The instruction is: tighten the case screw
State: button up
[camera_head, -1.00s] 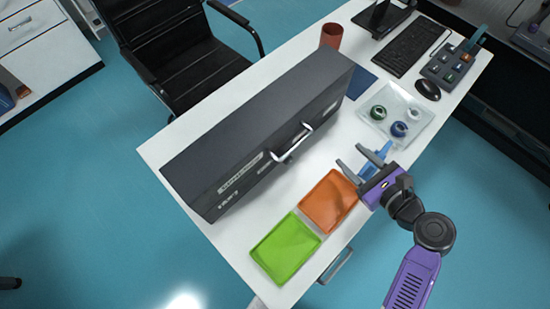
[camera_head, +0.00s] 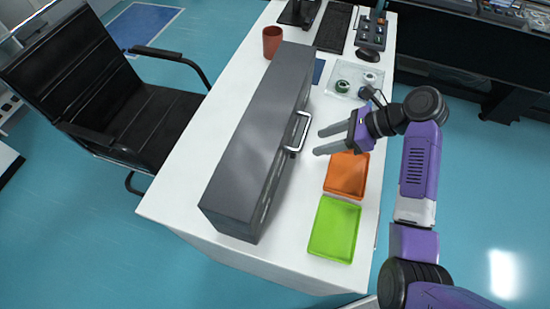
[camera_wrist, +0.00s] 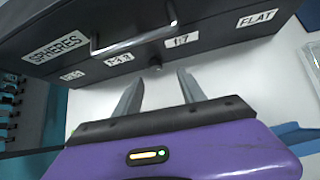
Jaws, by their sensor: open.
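The dark grey case (camera_head: 255,140) lies on the white table, its silver handle (camera_head: 301,130) on the side facing my gripper. In the wrist view the case (camera_wrist: 225,32) shows labels such as "SPHERES" and "FLAT", and the silver handle (camera_wrist: 135,41). A small dark knob, which looks like the case screw (camera_wrist: 155,64), sticks out low on that side, below the handle. My gripper (camera_head: 318,142) is open and empty, its fingers pointing at the case beside the handle. In the wrist view the fingertips (camera_wrist: 160,76) stand either side of the knob's line, apart from it.
An orange tray (camera_head: 346,174) and a green tray (camera_head: 334,229) lie on the table (camera_head: 180,190) near my gripper. A clear tray (camera_head: 345,92) with several small round parts stands farther back. A red cup (camera_head: 272,42) stands behind the case; a black chair (camera_head: 110,90) is left.

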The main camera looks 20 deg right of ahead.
aim_at(293, 154)
jog(key=shift+s+a+f, duration=0.1)
jog(key=shift+s+f, duration=0.05)
jog(key=shift+s, duration=0.15)
jog(key=shift+a+f, duration=0.1)
jog(key=shift+a, duration=0.1)
jog(key=x, duration=0.7)
jog(key=shift+a+f+b, duration=0.15)
jog(key=shift+f+b, duration=0.05)
jog(key=shift+b, duration=0.1)
grip_shut()
